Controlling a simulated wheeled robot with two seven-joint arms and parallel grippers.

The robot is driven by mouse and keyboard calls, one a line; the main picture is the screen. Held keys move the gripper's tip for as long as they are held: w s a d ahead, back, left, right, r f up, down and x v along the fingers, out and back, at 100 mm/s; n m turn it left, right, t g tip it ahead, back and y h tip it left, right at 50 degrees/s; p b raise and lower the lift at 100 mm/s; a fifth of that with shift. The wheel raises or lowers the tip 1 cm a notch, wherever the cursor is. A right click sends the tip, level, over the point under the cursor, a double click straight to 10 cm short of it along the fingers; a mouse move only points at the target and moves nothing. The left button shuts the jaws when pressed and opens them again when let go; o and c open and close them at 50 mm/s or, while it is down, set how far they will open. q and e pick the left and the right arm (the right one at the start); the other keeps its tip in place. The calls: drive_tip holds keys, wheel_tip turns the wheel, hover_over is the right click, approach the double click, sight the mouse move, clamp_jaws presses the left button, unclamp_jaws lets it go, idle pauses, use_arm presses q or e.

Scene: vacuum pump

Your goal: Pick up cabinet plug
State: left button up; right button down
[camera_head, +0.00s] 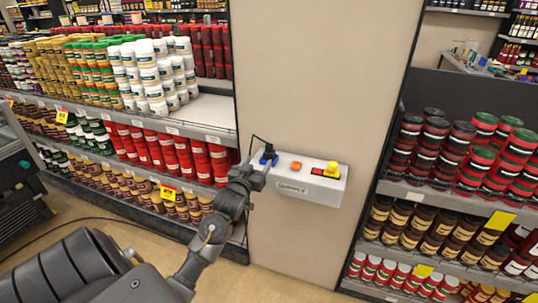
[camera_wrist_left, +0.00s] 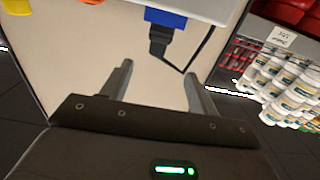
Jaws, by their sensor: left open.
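The cabinet plug (camera_head: 269,151) is black and sits in a blue socket (camera_head: 265,160) at the left end of a white control box (camera_head: 292,178) on the beige column. In the left wrist view the plug (camera_wrist_left: 160,42) hangs below the blue socket (camera_wrist_left: 165,18), with a thin black cable looping from it. My left gripper (camera_head: 257,173) is close to the box's left end, by the plug. In the wrist view its two fingers (camera_wrist_left: 158,80) are apart and empty, with the plug beyond their tips, roughly between them. My right gripper is not in view.
The box also carries an orange button (camera_head: 296,165) and a yellow knob (camera_head: 332,167). Stocked shelves with white jars (camera_head: 150,80) stand left of the column (camera_head: 315,70), and shelves with dark and red jars (camera_head: 450,150) stand right. A cable lies on the floor at left.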

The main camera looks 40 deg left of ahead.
sight(267, 151)
use_arm(q)
drive_tip(key=p+x, duration=0.1)
drive_tip(key=x, duration=0.4)
drive_tip(key=shift+w+a+f, duration=0.1)
drive_tip(key=shift+w+f, duration=0.05)
drive_tip(key=shift+w, duration=0.3)
drive_tip(key=p+x, duration=0.2)
drive_tip(key=x, duration=0.3)
drive_tip(key=shift+f, duration=0.2)
drive_tip(key=c, duration=0.9)
drive_tip(key=shift+c, duration=1)
